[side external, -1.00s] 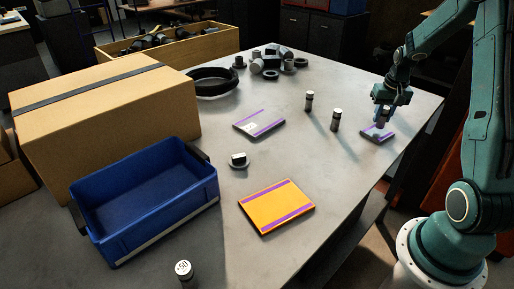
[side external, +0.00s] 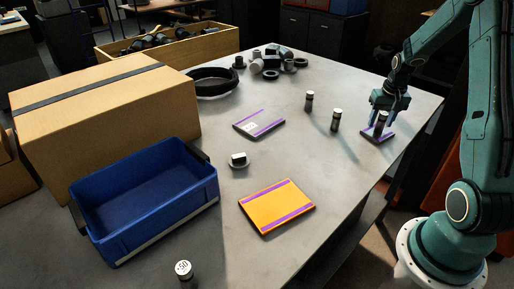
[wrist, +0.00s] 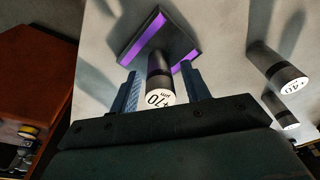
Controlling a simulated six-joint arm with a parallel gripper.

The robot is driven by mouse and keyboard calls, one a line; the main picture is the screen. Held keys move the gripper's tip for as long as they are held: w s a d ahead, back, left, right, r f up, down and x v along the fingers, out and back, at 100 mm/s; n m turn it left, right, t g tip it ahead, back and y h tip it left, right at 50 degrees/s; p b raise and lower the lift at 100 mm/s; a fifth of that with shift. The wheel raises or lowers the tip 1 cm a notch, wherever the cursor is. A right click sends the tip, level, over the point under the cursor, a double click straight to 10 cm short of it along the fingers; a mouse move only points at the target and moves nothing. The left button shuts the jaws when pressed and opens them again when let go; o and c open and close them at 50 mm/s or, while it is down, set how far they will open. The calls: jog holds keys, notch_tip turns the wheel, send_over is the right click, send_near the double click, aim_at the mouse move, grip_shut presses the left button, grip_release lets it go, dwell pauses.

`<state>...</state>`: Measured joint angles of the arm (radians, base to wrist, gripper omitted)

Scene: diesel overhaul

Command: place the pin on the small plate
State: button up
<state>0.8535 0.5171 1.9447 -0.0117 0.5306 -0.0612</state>
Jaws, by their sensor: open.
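The small plate (side external: 369,136) is grey with purple stripes and lies near the table's right edge. It also shows at the top of the wrist view (wrist: 133,48). A dark pin with a pale, marked top (side external: 381,124) stands upright on it; the top faces the camera in the wrist view (wrist: 160,90). My gripper (side external: 384,117) is open around the pin. In the wrist view its fingers (wrist: 161,85) stand on either side of the pin, and a gap seems to show on each side.
Two similar pins (side external: 336,121) (side external: 309,101) stand left of the small plate. Another pin (side external: 184,273) stands in front. A grey plate (side external: 258,123), an orange plate (side external: 277,206), a blue bin (side external: 150,232) and a cardboard box (side external: 110,125) lie further left.

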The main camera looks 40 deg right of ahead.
aim_at(385, 116)
jog(key=shift+r, duration=0.2)
jog(key=r, duration=0.7)
jog(key=s+a+r, duration=0.1)
jog(key=r, duration=0.3)
jog(key=shift+s+a+r, duration=0.1)
jog(key=shift+r, duration=0.3)
jog(key=shift+a, duration=0.1)
jog(key=a+r+n+t, duration=0.15)
jog(key=a+r, duration=0.25)
jog(key=a, duration=0.5)
jog(key=a+r+n, duration=0.3)
jog(key=a+r, duration=0.1)
jog(key=a, duration=0.5)
jog(key=s+a+n+t+y, duration=0.1)
jog(key=s+a+n+t, duration=0.2)
jog(key=s+a, duration=0.8)
jog(key=a+n, duration=0.1)
jog(key=a, duration=0.2)
jog(key=shift+a, duration=0.4)
